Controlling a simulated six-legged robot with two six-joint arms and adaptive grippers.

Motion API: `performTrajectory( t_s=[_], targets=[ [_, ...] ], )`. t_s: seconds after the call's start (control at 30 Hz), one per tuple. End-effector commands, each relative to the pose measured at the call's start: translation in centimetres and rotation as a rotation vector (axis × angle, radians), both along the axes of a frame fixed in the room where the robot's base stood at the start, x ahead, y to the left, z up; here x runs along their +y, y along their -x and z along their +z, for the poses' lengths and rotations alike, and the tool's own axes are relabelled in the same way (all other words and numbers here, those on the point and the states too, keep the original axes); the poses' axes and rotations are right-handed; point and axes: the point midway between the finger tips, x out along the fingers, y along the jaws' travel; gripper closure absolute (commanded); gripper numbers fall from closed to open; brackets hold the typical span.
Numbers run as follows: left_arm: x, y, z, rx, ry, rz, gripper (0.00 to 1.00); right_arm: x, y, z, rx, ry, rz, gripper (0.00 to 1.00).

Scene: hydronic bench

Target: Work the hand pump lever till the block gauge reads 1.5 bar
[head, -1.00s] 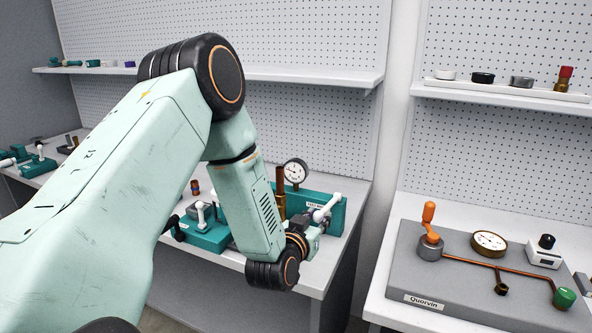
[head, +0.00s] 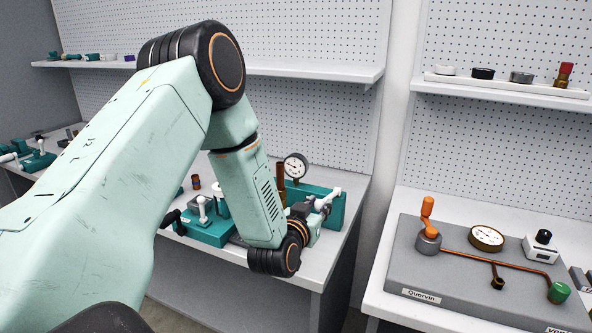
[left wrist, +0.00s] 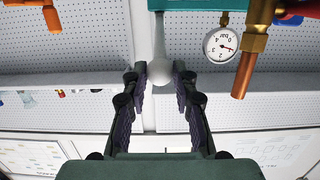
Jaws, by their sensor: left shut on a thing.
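The teal pump block (head: 337,212) stands on the bench, with a white lever (head: 329,197) at its front right. The round block gauge (head: 296,166) rises behind it, and it also shows upside down in the left wrist view (left wrist: 222,45). Its needle is too small to read surely. My left gripper (head: 318,207) is shut on the lever's white end. In the left wrist view my two dark fingers (left wrist: 160,78) lie either side of the lever's rounded end (left wrist: 160,68). My forearm hides part of the block. My right gripper is not in view.
A copper pipe (head: 281,184) stands just left of the gauge, close to my wrist. A smaller teal unit (head: 204,230) sits left of my forearm. A separate bench at right carries a grey Quorvin board (head: 420,277) with an orange handle (head: 427,207).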

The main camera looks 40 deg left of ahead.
Motion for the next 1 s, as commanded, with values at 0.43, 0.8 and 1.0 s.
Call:
performTrajectory(
  t_s=[0.43,0.8,1.0],
  targets=[
    [-0.2,0.8,-3.1,0.008,0.002,-0.001,0.9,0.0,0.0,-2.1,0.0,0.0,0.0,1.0],
    [-0.3,1.0,-3.6,0.008,0.002,-0.001,0.9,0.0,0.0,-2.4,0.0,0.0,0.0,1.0],
    [-0.3,1.0,-3.9,0.007,0.002,-0.001,0.91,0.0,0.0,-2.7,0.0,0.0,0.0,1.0]
  ],
)
